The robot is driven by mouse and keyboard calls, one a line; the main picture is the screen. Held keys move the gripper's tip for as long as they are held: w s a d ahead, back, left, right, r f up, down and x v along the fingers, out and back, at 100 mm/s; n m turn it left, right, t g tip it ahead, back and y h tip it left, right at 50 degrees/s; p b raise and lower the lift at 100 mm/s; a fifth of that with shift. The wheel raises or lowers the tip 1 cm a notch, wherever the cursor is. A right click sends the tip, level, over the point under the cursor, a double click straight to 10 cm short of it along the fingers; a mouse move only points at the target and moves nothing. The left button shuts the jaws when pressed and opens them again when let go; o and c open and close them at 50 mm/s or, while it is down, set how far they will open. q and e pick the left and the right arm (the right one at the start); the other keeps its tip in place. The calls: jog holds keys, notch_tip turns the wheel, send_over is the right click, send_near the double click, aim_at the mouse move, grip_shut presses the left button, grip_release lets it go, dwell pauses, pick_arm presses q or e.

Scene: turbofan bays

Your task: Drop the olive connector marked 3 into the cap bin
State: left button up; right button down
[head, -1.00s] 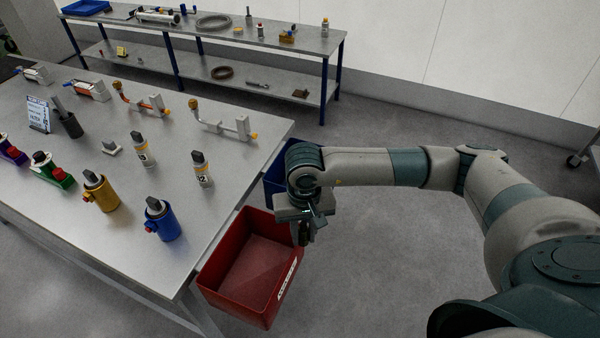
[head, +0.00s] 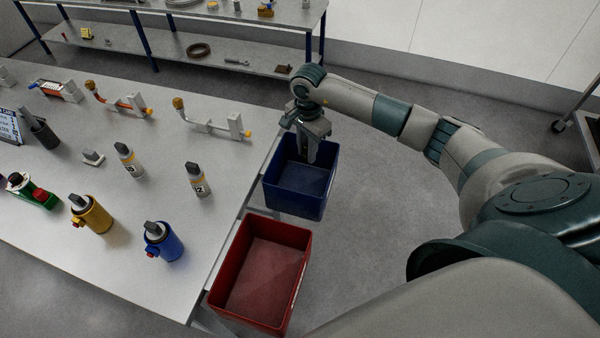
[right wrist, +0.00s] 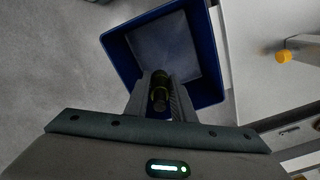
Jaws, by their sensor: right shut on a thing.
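My right gripper (head: 308,153) is over the blue bin (head: 283,201) beside the table's right edge, pointing down. In the right wrist view it is shut on a dark olive cylindrical piece (right wrist: 160,90), taken to be the olive connector. Its mark cannot be read, and the fingers hide its sides. The blue bin (right wrist: 212,60) lies below it and looks empty. A red bin (head: 262,275) stands nearer and also looks empty. I cannot read which is the cap bin. My left gripper is not in view.
The grey table (head: 120,270) holds a blue canister (head: 165,243), a yellow canister (head: 92,215), two grey-topped bottles and several bracketed pipe parts. A back shelf (head: 230,22) stands behind. The floor right of the bins is clear.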

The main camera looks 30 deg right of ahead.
jog(key=shift+a+f+b, duration=0.1)
jog(key=shift+f+b, duration=0.3)
jog(key=shift+f, duration=0.95)
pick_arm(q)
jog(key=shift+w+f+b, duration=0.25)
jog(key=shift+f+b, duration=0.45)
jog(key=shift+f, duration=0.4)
pick_arm(e)
notch_tip(320, 180, down, 3)
jog(key=shift+f, duration=0.15)
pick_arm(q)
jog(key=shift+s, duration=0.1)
pick_arm(e)
jog(key=c, duration=1.4)
grip_release()
jog(key=shift+c, duration=0.2)
